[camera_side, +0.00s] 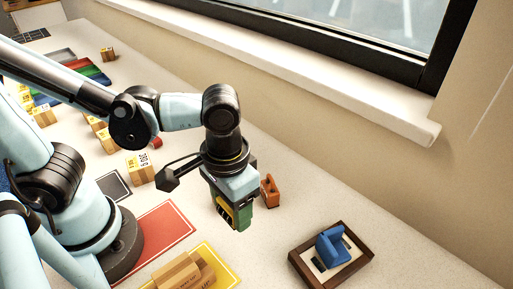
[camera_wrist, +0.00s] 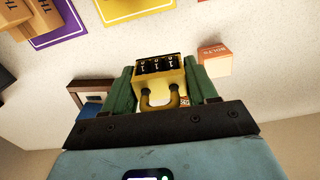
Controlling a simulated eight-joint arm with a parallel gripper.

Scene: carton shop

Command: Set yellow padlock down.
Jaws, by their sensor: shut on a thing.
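The yellow padlock (camera_wrist: 160,72) has a black strip of number dials and a yellow shackle. In the wrist view it sits between the two green fingers of my gripper (camera_wrist: 163,88), with the shackle toward the palm. In the side view my gripper (camera_side: 235,216) points down, and only a sliver of yellow and black padlock (camera_side: 224,206) shows at its fingers. My gripper is shut on the padlock. I cannot tell exactly how far the padlock is from the table.
A brown-framed tray (camera_side: 301,264) with a blue object (camera_side: 332,246) stands to the right. An orange object (camera_side: 269,191) is close behind my gripper. Bare table lies between gripper and tray.

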